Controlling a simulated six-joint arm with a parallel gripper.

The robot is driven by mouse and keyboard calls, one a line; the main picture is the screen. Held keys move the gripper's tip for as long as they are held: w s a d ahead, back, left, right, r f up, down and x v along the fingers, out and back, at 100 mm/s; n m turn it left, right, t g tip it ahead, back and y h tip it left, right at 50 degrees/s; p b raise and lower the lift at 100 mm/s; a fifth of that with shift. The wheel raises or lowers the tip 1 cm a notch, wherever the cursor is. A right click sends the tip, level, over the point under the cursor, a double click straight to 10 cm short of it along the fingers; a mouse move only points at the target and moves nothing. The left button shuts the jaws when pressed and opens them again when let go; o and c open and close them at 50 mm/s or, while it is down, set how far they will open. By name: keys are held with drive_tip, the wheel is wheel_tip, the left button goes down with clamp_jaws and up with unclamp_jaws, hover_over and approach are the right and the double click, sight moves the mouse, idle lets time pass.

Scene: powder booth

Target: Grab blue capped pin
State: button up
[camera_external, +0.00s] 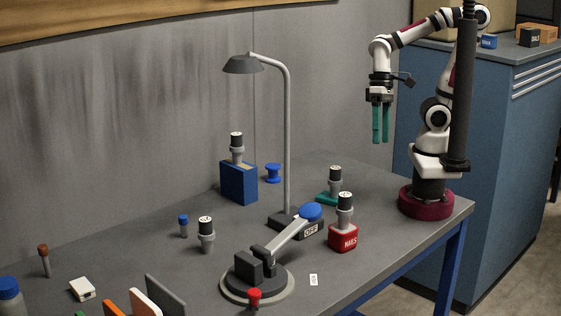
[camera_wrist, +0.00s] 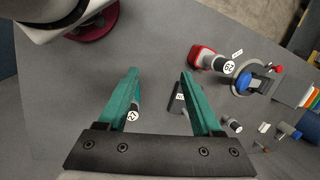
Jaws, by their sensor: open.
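The blue capped pin (camera_external: 183,225) stands upright on the grey table in the external view, left of the lamp. It is a small grey peg with a blue top. I cannot single it out with certainty in the wrist view. My gripper (camera_external: 381,141) points down with green fingers, high above the back right of the table and far to the right of the pin. In the wrist view my gripper (camera_wrist: 160,72) is open, with nothing held between its fingers.
A brown-capped pin (camera_external: 44,260) is at left.

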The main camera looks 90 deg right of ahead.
drive_tip(key=w+d+f+m+t+y, duration=0.25)
drive_tip(key=w+m, duration=0.25)
drive_tip(key=w, duration=0.8)
drive_tip(key=w+d+f+m+t+y, duration=0.1)
drive_tip(key=w+d+f+m+t, duration=0.3)
drive_tip(key=w, duration=0.8)
drive_tip(key=m+t+y, duration=0.2)
drive_tip(key=m+t, duration=0.1)
drive_tip(key=m, duration=0.9)
approach(183, 216)
drive_tip(key=shift+t+y, duration=0.25)
drive_tip(key=w+a+f, duration=0.2)
drive_tip(key=f, duration=0.1)
drive_tip(key=shift+w+a+f, duration=0.15)
drive_tip(key=shift+w+a, duration=0.1)
drive_tip(key=shift+a, duration=0.1)
drive_tip(key=x, duration=0.5)
drive_tip(key=shift+w+f, duration=0.1)
drive_tip(key=shift+w, duration=0.35)
clamp_jaws()
